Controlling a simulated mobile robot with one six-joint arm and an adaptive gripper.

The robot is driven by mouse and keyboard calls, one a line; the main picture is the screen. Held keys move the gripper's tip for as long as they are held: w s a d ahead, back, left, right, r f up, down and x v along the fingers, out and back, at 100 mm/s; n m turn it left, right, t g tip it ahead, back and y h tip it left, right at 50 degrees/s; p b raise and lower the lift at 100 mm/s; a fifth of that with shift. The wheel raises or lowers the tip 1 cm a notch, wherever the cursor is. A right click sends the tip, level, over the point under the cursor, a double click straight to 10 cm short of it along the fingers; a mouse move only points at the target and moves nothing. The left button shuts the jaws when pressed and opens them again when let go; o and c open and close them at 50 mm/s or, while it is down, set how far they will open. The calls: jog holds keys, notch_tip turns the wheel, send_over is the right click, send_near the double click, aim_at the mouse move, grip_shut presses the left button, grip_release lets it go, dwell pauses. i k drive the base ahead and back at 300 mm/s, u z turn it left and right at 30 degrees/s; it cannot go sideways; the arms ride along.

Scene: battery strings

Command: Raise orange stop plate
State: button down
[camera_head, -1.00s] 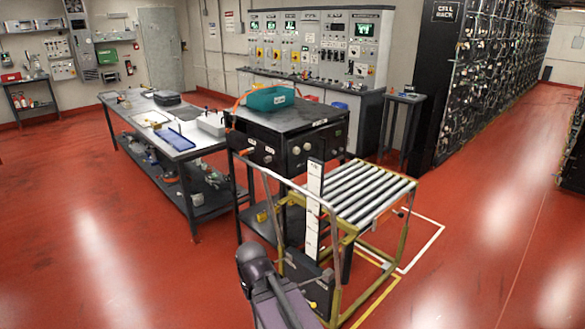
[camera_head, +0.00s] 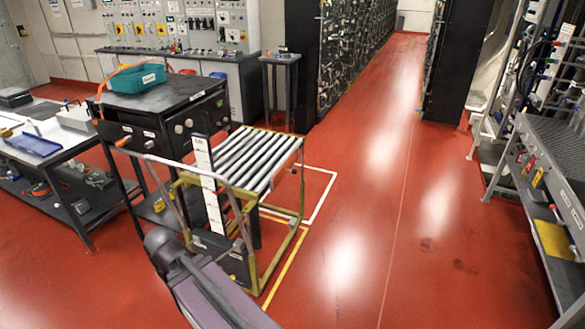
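I cannot make out an orange stop plate in this view. A roller cart (camera_head: 262,186) with a yellow-green frame and grey rollers stands left of centre. An upright white strip with dark markings (camera_head: 206,175) stands at its near left side, and a dark box (camera_head: 222,256) sits low on the cart's near side. A purple-grey link of my own arm crosses the bottom left in front of the cart and hides part of its lower front. My gripper is not in view, so its state does not show.
A black cabinet table (camera_head: 172,100) with a teal bin (camera_head: 136,79) stands behind the cart. A workbench (camera_head: 35,165) is at left. A rack bench (camera_head: 560,185) holding a yellow plate (camera_head: 553,240) is at right. Red floor (camera_head: 400,240) lies clear between cart and rack.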

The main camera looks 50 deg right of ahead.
aim_at(280, 173)
jog(key=z, duration=1.25)
jog(key=k, duration=1.3)
jog(key=u, duration=0.35)
jog(key=i, duration=1.6)
jog(key=u, duration=0.15)
